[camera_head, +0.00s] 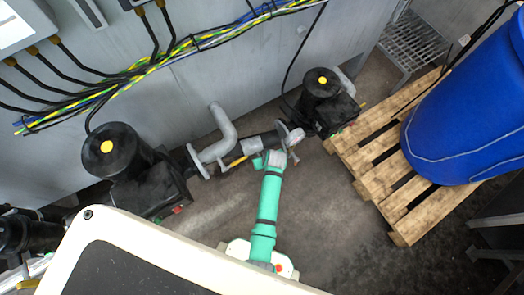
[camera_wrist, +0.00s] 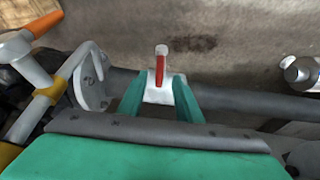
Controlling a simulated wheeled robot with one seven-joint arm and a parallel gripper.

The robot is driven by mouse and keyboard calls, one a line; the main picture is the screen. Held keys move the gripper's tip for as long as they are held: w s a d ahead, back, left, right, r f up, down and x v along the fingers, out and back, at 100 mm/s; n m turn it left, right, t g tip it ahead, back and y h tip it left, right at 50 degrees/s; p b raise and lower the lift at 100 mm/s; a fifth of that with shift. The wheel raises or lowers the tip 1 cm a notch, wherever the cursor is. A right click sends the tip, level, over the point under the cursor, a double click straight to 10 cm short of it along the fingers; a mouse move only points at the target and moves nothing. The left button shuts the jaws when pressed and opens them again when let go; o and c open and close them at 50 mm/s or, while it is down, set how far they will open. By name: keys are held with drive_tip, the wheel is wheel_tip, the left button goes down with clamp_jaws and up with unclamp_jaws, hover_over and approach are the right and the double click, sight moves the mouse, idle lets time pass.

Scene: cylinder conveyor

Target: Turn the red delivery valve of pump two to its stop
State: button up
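In the wrist view, a red valve lever (camera_wrist: 160,70) with a pale end stands out from a white valve body (camera_wrist: 158,93) on a dark pipe. My gripper (camera_wrist: 160,78) has its two green fingers apart, one on each side of the white body, with the lever between and just beyond their tips. I cannot tell whether the fingers touch the valve. In the head view my gripper (camera_head: 272,158) is low at the pipe beside the right-hand pump (camera_head: 322,84); the red lever is not clear there. Which pump is pump two is not readable.
Another black pump (camera_head: 112,150) stands at left, with a grey bent pipe (camera_head: 222,132) and yellow lever (camera_head: 238,161) between the pumps. An orange-ended lever (camera_wrist: 32,42) sits left in the wrist view. A blue drum (camera_head: 470,110) stands on a wooden pallet (camera_head: 390,195). Floor in front is clear.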

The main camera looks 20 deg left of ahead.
drive_tip(key=x, duration=0.8)
drive_tip(key=shift+f, duration=0.4)
drive_tip(key=shift+d, duration=0.1)
